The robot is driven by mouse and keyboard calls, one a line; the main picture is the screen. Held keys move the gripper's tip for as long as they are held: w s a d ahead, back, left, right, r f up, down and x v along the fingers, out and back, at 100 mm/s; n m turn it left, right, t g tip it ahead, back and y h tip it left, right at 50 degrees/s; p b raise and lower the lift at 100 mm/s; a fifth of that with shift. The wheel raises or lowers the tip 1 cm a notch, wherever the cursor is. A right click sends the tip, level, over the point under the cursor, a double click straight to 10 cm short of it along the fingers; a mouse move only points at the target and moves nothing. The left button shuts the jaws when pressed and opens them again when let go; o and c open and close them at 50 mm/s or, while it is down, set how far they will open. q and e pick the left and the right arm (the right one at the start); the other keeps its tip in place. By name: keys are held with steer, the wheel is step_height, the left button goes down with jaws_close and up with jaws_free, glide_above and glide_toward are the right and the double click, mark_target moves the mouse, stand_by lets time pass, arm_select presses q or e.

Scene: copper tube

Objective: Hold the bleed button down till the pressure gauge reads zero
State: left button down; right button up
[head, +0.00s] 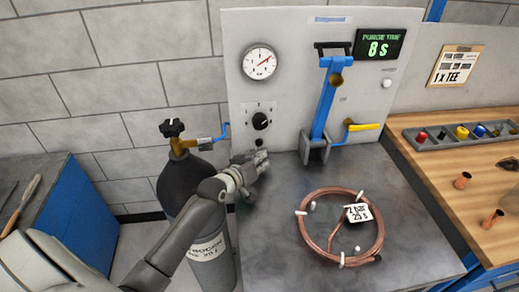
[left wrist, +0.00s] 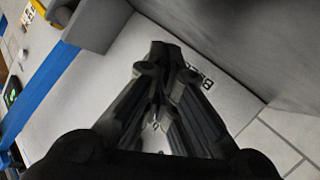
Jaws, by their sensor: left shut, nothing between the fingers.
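The pressure gauge (head: 260,62) is a white dial high on the grey panel, its red needle pointing to the upper right; its numbers are too small to read. A small dark round thing (head: 259,141), which looks like the bleed button, shows below the black knob (head: 260,121). My left gripper (head: 260,155) is shut and empty at the panel's foot, just below that dark thing. In the left wrist view its closed fingers (left wrist: 165,60) point at the panel and partly cover some dark lettering (left wrist: 205,85). The button is hidden there, and I cannot tell whether they touch it. My right gripper is out of view.
A copper coil (head: 309,238) with a tag lies on the dark bench top (head: 405,225). A blue lever stand (head: 323,100) and yellow handle (head: 363,127) are right of my gripper. The purge timer (head: 379,45) reads 8 s. A dark gas cylinder (head: 178,181) stands left.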

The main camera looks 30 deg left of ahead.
mark_target(259, 143)
arm_select(q)
steer(key=shift+w+a, duration=0.5)
steer(key=shift+w, duration=0.2)
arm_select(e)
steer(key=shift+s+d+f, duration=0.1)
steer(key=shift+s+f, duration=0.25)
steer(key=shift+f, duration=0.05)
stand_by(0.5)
arm_select(q)
steer(key=shift+w+a, duration=0.1)
steer(key=shift+w+a, duration=0.15)
steer(key=shift+w, duration=0.1)
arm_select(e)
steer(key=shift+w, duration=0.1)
arm_select(q)
steer(key=shift+w+a+r+b, duration=0.15)
steer(key=shift+w+a+b, duration=0.25)
steer(key=shift+b, duration=0.1)
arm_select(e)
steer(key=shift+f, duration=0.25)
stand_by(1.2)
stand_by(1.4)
